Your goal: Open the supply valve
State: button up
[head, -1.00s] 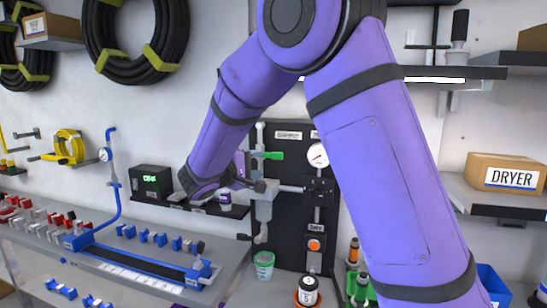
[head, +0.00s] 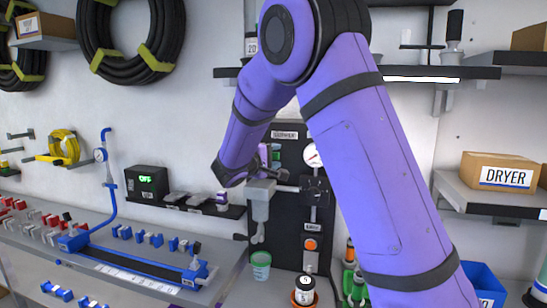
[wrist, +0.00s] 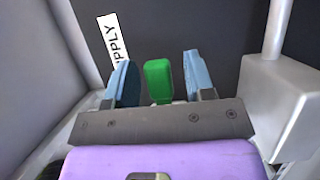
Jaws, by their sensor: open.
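The supply valve's green handle (wrist: 159,80) stands between my gripper's two blue finger pads in the wrist view. A white label reading "PPLY" (wrist: 113,38), partly cut off, is on the dark panel behind it. My gripper (wrist: 158,76) is open, with a gap visible on each side of the handle. In the head view my gripper (head: 272,158) is at the panel's upper left, just above the grey proportioner body (head: 261,203). There my arm and gripper hide most of the valve.
A pressure gauge (head: 312,156) and an orange button (head: 310,244) are on the black panel (head: 288,228). A green cup (head: 261,264) and a labelled bottle (head: 305,291) stand below. In the wrist view a grey block (wrist: 290,105) with an upright rod is close on the right.

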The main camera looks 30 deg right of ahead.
grip_shut()
